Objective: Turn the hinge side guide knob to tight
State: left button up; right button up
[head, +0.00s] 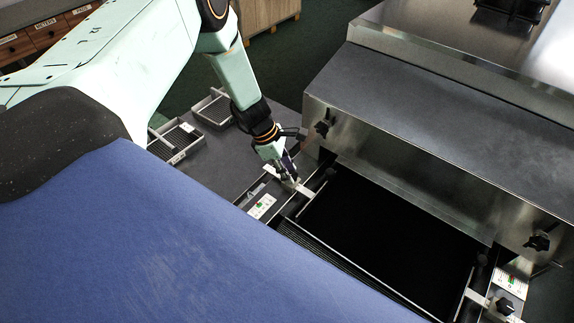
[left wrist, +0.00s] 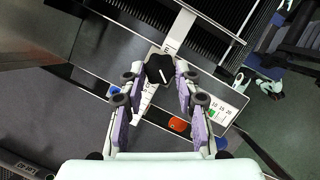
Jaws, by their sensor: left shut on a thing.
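My left gripper (head: 287,178) reaches down to the side guide at the near left end of the dryer opening. In the left wrist view, its fingers (left wrist: 160,75) are closed around a black guide knob (left wrist: 160,68) with a white pointer line. The knob sits on a pale metal guide bar (left wrist: 143,103). In the head view the gripper mostly hides this knob. A scale plate with a green mark (head: 262,206) lies beside it; it also shows in the left wrist view (left wrist: 221,112). A similar black knob (head: 505,306) is on the opposite guide. My right gripper is not in view.
The steel dryer housing (head: 440,110) stands close behind and right of the gripper, with black knobs (head: 324,128) and (head: 538,242) on its face. Small trays (head: 213,110) stand on the grey table to the left. The dark belt opening (head: 385,235) lies between the guides.

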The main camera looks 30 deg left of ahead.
pick_arm(q)
jog(key=shift+w+d+f+m+g+b, duration=0.1)
jog(key=shift+m+g+b, duration=0.25)
jog(key=shift+m, duration=0.65)
jog(key=m+g+b, duration=0.1)
jog(key=m, duration=0.1)
jog(key=shift+w+f+m+h+b, duration=0.1)
jog(key=shift+m+h+b, duration=0.2)
jog(key=shift+m+b, duration=0.1)
jog(key=m+g+b, duration=0.1)
jog(key=m+b, duration=0.2)
jog(key=m, duration=0.1)
jog(key=shift+w+g, duration=0.1)
jog(key=shift+g, duration=0.25)
jog(key=shift+d+m+b, duration=0.1)
jog(key=shift+m+b, duration=0.4)
jog(key=shift+m, duration=0.2)
jog(key=shift+g, duration=0.3)
jog(key=o, duration=1.1)
jog(key=shift+o, duration=0.2)
jog(key=shift+w+r, duration=0.1)
jog(key=shift+r, duration=0.1)
